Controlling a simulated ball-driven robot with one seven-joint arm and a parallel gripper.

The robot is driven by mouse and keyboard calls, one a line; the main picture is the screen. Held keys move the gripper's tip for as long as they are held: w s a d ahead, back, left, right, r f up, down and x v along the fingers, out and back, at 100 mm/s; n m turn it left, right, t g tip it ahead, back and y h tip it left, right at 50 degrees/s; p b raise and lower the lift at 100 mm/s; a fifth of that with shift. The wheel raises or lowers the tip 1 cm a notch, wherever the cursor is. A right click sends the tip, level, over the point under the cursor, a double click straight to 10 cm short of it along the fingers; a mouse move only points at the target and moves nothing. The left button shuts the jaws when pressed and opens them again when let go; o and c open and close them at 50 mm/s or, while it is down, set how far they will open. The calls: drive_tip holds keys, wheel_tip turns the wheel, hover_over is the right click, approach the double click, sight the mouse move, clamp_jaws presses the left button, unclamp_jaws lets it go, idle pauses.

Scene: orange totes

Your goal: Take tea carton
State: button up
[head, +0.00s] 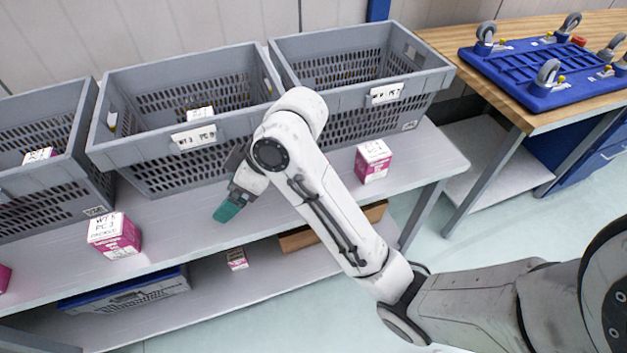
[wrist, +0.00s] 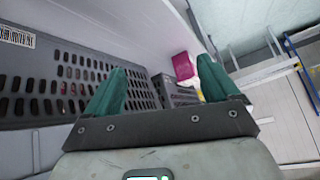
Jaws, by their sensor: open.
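Several pink-and-white cartons are in the head view. One carton (head: 373,161) stands on the shelf top right of my arm, another (head: 114,236) stands at the left, and one (head: 237,259) is on the lower shelf. I cannot tell which is the tea carton. My gripper (head: 227,210) has teal fingers and hangs in front of the middle crate, apart from the cartons. In the wrist view my gripper (wrist: 161,66) is open and empty. A pink carton (wrist: 183,66) shows beyond the fingers, near the right one.
Grey perforated crates stand along the shelf: left (head: 60,190), middle (head: 150,165) and right (head: 350,110). Carton tops show inside the left and middle ones. A blue wheeled dolly (head: 530,75) lies on a wooden table (head: 440,45). A blue-grey crate (head: 135,291) sits on the lower shelf.

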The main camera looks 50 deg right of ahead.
drive_tip(key=d+r+n+g+h, duration=0.15)
drive_tip(key=d+r+n, duration=0.3)
drive_tip(key=d, duration=0.45)
drive_tip(key=s+d+g, duration=0.1)
drive_tip(key=s+d, duration=0.1)
drive_tip(key=d, duration=0.1)
drive_tip(key=s+d+f+g+h+b, duration=0.1)
drive_tip(key=s+d, duration=0.1)
drive_tip(key=d, duration=0.1)
drive_tip(key=s+d+f+n+g+h, duration=0.1)
drive_tip(key=s+d, duration=0.1)
drive_tip(key=d, duration=0.1)
drive_tip(key=shift+s+d+f, duration=0.2)
drive_tip(key=shift+s+d, duration=0.05)
drive_tip(key=shift+s+d+f+g, duration=0.15)
drive_tip(key=shift+s+f+g, duration=0.05)
drive_tip(key=shift+s+g, duration=0.05)
drive_tip(key=f, duration=0.4)
drive_tip(key=shift+w+a+f, duration=0.15)
drive_tip(key=shift+a+f, duration=0.05)
drive_tip(key=shift+w+a+f, duration=0.1)
drive_tip(key=shift+w+f, duration=0.1)
drive_tip(key=shift+f, duration=0.8)
drive_tip(key=shift+w+a+f, duration=0.1)
drive_tip(key=shift+w+f, duration=0.05)
drive_tip(key=shift+f, duration=0.9)
drive_tip(key=shift+w+a+f, duration=0.1)
drive_tip(key=shift+w+f, duration=0.1)
drive_tip(key=shift+f, duration=0.8)
drive_tip(key=c, duration=1.2)
